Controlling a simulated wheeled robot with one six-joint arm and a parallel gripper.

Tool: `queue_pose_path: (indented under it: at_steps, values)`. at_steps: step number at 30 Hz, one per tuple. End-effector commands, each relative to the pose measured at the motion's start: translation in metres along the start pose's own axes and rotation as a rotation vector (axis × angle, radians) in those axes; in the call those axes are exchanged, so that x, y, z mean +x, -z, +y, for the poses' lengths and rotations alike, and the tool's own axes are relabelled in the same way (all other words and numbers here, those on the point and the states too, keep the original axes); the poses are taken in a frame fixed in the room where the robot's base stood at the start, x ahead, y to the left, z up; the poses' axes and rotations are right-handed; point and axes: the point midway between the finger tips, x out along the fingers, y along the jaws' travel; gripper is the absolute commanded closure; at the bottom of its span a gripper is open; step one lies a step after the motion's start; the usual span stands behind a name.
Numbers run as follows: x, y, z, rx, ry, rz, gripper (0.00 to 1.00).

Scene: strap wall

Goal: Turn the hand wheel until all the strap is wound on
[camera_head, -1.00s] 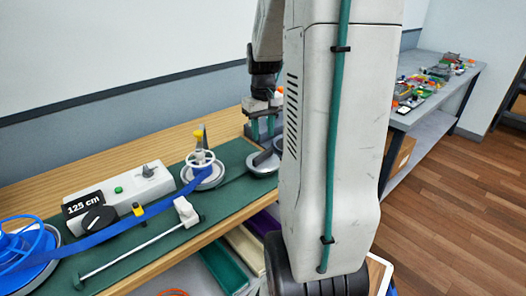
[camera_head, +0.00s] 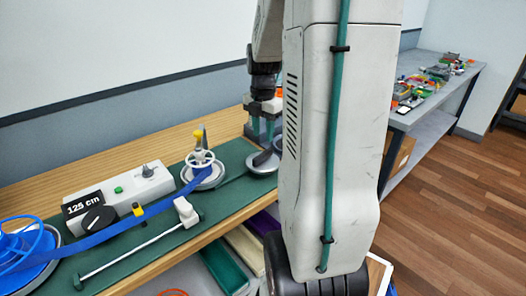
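The hand wheel (camera_head: 200,158) is white with a yellow knob (camera_head: 197,135) standing up from its rim. It sits on a round grey spool at the back of the green mat. The flat blue strap (camera_head: 130,222) runs from the blue reel (camera_head: 25,252) at the lower left to this spool. My gripper (camera_head: 262,134) points down to the right of the wheel, apart from it. Its two green fingers are spaced apart with nothing seen between them. My arm hides part of the area to its right.
A grey box (camera_head: 122,190) with a "125 cm" display, a black dial and a green button stands behind the strap. A white rod (camera_head: 130,250) lies in front. A round grey disc (camera_head: 264,163) is below my gripper. Another table (camera_head: 432,115) stands at the back right.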

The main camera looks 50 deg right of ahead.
Motion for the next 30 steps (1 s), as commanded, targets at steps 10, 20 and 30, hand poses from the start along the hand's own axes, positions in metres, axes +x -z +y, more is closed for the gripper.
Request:
queue_pose_path:
  at_steps: [10,20,30]
  values:
    - [0.050,0.000,-0.001,-0.003,0.003,0.003,0.64]
    - [0.076,0.000,0.000,-0.002,0.001,0.001,0.64]
    - [0.076,0.000,0.000,-0.002,0.000,0.000,1.00]
